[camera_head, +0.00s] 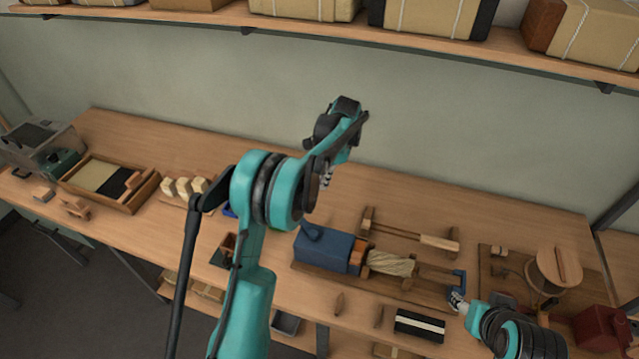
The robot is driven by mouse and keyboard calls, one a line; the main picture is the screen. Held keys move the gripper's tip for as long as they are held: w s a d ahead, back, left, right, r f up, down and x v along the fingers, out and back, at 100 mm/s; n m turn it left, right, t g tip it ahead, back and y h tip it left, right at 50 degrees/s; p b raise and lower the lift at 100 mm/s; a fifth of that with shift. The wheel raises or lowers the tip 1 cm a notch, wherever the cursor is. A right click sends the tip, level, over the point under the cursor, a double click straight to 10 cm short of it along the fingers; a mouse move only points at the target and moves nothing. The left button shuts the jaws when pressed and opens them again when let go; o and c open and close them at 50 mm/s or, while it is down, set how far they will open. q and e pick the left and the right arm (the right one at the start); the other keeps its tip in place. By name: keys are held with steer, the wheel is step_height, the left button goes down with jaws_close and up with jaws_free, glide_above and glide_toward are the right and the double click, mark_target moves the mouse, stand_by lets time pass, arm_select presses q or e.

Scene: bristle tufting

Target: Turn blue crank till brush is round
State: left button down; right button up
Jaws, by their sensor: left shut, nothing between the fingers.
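The blue crank (459,284) is at the right end of a wooden base (310,272) on the bench. The brush, a pale twisted bristle bundle (391,263), lies between a blue housing (326,247) and the crank's rod. Its bristles look slanted and bunched. My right gripper (457,300) is at the lower end of the crank, very near or touching it; I cannot tell if its fingers are closed on the handle. My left gripper (326,181) is shut and empty, raised above the bench behind the blue housing.
A wooden tool with a rod (405,233) lies behind the brush. A round wooden drum (556,270) and a dark red box (602,328) stand at right. A black-and-white block (419,326) lies in front. A wooden tray (120,202) and pale blocks (184,187) are at left.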

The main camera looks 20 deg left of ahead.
arm_select(q)
steer(key=s+a+f+b, duration=0.1)
steer(key=s+a+f, duration=0.3)
steer(key=f, duration=0.3)
steer(key=shift+a+b, duration=0.15)
steer(key=shift+b, duration=0.25)
steer(key=shift+s+a+n, duration=0.25)
steer(key=shift+a+n, duration=0.1)
steer(key=shift+n, duration=0.15)
steer(key=shift+s+a+n, duration=0.5)
steer(key=shift+s+n, duration=0.05)
steer(key=shift+n, duration=0.25)
steer(key=shift+s+a+b, duration=0.3)
steer(key=shift+s, duration=0.3)
steer(key=shift+s+a+b, duration=0.25)
steer(key=shift+s+a, duration=0.05)
steer(key=shift+s, duration=0.25)
